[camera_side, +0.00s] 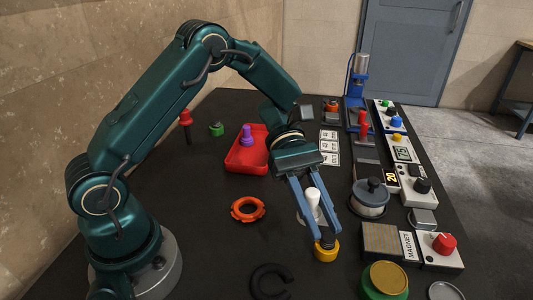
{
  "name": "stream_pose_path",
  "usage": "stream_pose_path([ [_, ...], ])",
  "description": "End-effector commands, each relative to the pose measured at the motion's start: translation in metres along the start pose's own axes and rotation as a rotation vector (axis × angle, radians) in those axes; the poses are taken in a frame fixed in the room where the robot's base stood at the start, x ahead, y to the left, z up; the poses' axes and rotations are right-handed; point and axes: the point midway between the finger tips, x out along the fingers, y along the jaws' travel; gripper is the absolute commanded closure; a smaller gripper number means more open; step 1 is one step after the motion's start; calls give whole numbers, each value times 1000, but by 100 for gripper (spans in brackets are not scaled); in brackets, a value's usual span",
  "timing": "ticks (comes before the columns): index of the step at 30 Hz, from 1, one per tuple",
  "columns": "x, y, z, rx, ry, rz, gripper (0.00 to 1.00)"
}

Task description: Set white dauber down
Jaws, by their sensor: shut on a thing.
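The white dauber (313,197) shows as a pale upright handle between the two blue fingers of my gripper (326,238). My gripper points down and is shut on the dauber. The fingertips hide part of its lower end. A yellow round pot (325,253) is directly below the fingertips, with a small dark brown part showing between them and its top. I cannot tell whether the dauber touches the pot.
A red tray (240,160) holds a purple piece (247,138). An orange ring (247,209) and a black open ring (268,281) lie left of the gripper. A grey lidded pot (371,193), a tan pad (382,240) and a control box with a red knob (444,244) stand right.

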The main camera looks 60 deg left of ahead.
Motion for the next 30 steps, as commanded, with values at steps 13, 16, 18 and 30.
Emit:
stream_pose_path([
  [13, 82, 3, -13, -3, 0, 0, 100],
  [16, 86, 3, -18, -4, 1, 1, 100],
  [18, 89, 3, -27, -7, 1, 0, 100],
  [30, 98, 3, -50, -2, 1, 2, 100],
])
